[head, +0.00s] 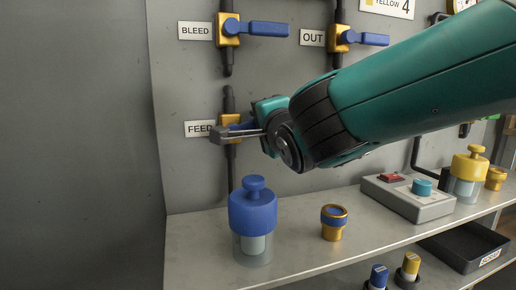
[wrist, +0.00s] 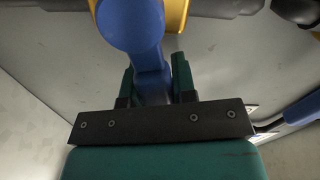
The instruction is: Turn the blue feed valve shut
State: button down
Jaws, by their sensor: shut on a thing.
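The FEED valve is on a vertical black pipe on the grey panel, beside its FEED label (head: 199,128). In the head view my gripper (head: 222,134) covers most of the valve. In the wrist view the blue feed handle (wrist: 132,22) has a round hub over a gold valve body (wrist: 177,15). The handle runs from the hub down between the fingers of my gripper (wrist: 153,80), which is shut on it. The handle lies roughly across the pipe (wrist: 230,7), slightly tilted.
BLEED (head: 254,28) and OUT (head: 360,39) valves, with blue handles pointing right, sit above. On the shelf (head: 195,250) stand a blue-capped jar (head: 253,212), a gold fitting (head: 334,222), a button box (head: 408,197) and a yellow-capped jar (head: 469,168). The panel's left side is clear.

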jog(key=f+m+b, duration=0.1)
jog(key=b, duration=0.1)
jog(key=m+b, duration=0.1)
jog(key=b, duration=0.1)
jog(key=shift+d+f+m, duration=0.15)
jog(key=shift+f+m, duration=0.15)
jog(key=shift+f, duration=0.1)
jog(key=shift+b, duration=0.5)
jog(key=c, duration=0.9)
grip_release()
jog(key=shift+r, duration=0.1)
jog(key=shift+v, duration=8.7)
